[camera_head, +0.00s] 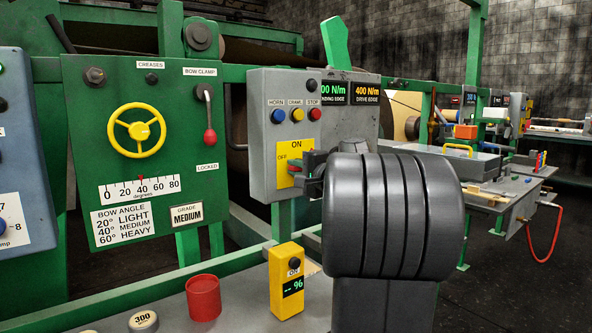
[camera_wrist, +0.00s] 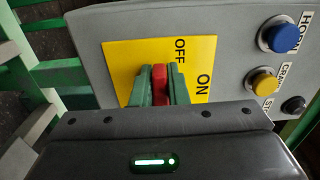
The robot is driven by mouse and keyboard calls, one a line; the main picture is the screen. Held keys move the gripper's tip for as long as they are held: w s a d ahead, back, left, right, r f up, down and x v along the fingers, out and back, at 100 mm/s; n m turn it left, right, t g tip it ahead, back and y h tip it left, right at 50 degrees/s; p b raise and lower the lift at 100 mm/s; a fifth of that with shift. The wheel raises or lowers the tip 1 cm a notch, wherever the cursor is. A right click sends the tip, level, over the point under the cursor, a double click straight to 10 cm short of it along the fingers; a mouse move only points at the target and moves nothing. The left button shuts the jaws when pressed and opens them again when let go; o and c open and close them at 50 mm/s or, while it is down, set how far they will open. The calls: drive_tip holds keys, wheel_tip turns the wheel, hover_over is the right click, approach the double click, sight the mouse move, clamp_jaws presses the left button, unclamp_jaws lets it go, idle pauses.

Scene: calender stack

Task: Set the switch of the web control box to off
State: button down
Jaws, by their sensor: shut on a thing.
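The web control box (camera_head: 262,110) is the grey box in the middle of the head view, and its grey face (camera_wrist: 225,35) fills much of the wrist view. It carries a yellow plate (camera_wrist: 122,58) marked OFF and ON. The red switch handle (camera_wrist: 159,82) stands on this plate, between the two green fingers of my gripper (camera_wrist: 160,80), which are shut on it. In the head view my gripper (camera_head: 298,173) reaches the plate from the right and covers much of the switch. The setting of the switch cannot be told, as its base is hidden.
Blue (camera_head: 278,116), yellow (camera_head: 297,115) and red (camera_head: 314,114) buttons sit above the plate. A green panel (camera_head: 90,150) with a yellow handwheel (camera_head: 137,130) stands at left. A red cup (camera_head: 203,298) and a yellow meter (camera_head: 285,290) stand on the ledge below.

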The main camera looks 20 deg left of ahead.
drive_tip(key=c, duration=1.4)
unclamp_jaws()
drive_tip(key=shift+c, duration=0.2)
drive_tip(key=v, duration=1.4)
drive_tip(key=shift+p, duration=0.35)
drive_tip(key=shift+a+f, duration=0.1)
drive_tip(key=shift+a, duration=0.05)
drive_tip(key=x, duration=1.3)
drive_tip(key=shift+w+a+b, duration=0.25)
drive_tip(key=shift+w+b, duration=0.05)
drive_tip(key=shift+b, duration=0.05)
